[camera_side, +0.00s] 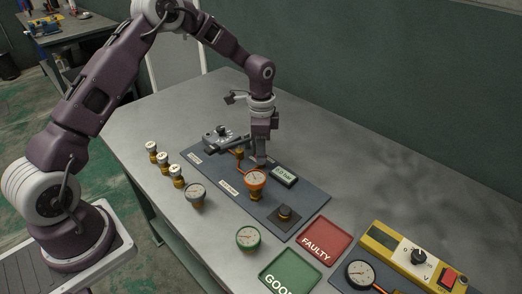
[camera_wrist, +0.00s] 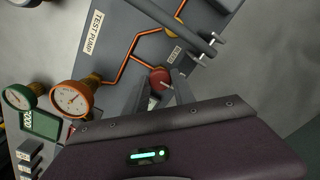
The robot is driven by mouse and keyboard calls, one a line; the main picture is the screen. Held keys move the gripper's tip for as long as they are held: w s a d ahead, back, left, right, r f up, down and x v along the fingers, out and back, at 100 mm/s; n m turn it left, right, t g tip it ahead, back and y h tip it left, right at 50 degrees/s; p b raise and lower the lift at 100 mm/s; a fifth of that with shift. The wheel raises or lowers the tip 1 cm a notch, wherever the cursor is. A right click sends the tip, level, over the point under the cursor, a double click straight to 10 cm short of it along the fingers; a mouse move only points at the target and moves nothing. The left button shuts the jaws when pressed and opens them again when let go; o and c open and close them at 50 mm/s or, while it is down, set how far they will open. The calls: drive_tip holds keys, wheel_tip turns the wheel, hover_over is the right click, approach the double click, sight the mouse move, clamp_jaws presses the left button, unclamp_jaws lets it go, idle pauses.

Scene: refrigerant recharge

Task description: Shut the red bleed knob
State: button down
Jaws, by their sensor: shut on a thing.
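The red bleed knob (camera_wrist: 160,80) shows in the wrist view on the grey test pump board (camera_wrist: 120,70), at the end of an orange pipe. My gripper (camera_wrist: 164,92) points down at it, with its two fingers shut on the knob's sides. In the side view my gripper (camera_side: 261,160) is low over the board (camera_side: 231,186), behind the orange gauge (camera_side: 256,179). The knob is hidden there by the gripper and gauge. How far the knob is turned cannot be told.
The pump's lever (camera_wrist: 180,22) lies close to my gripper. A grey gauge (camera_side: 195,194), a green gauge (camera_side: 247,238), a red FAULTY tray (camera_side: 320,240) and a green GOOD tray (camera_side: 291,272) are nearer the camera.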

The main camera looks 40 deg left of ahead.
drive_tip(key=c, duration=1.1)
unclamp_jaws()
drive_tip(key=shift+o, duration=0.2)
wheel_tip(320, 180, up, 7)
drive_tip(key=shift+r, duration=0.1)
